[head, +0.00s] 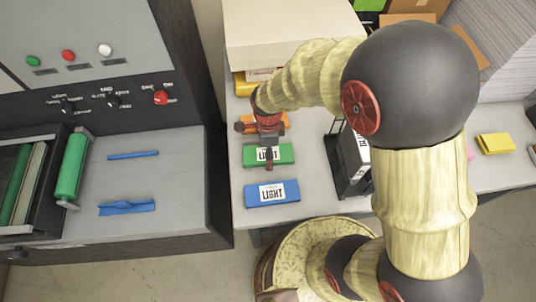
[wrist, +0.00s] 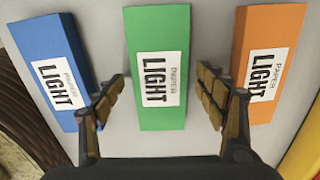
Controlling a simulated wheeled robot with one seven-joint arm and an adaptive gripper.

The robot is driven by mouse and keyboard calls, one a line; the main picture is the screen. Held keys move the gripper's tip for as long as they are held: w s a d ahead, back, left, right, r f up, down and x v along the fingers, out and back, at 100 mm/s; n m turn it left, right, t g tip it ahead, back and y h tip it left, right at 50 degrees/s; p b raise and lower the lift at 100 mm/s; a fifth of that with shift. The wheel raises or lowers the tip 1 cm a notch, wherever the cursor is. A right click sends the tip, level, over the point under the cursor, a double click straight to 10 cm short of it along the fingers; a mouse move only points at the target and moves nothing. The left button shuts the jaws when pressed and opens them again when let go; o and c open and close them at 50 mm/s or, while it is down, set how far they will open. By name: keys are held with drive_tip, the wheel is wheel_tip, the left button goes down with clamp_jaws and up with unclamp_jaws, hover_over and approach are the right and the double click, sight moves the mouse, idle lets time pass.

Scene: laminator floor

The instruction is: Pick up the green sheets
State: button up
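The green sheets are a flat green pack (head: 284,154) with a white LIGHT label, lying on the grey table between a blue pack (head: 272,193) and an orange pack (head: 247,124). My gripper (head: 268,158) is over the green pack in the head view. In the wrist view, the green pack (wrist: 158,112) lies between the two fingers of my gripper (wrist: 157,100), which are spread apart with a gap on each side. The gripper is open and empty. In the head view the gripper hides part of the label.
The blue pack (wrist: 48,60) and orange pack (wrist: 262,60) lie close on either side in the wrist view. In the head view, a black holder (head: 350,170) stands to the right, a large box (head: 290,35) behind, and a control machine (head: 150,185) to the left.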

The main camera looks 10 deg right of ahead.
drive_tip(key=c, duration=1.3)
drive_tip(key=shift+r, duration=0.15)
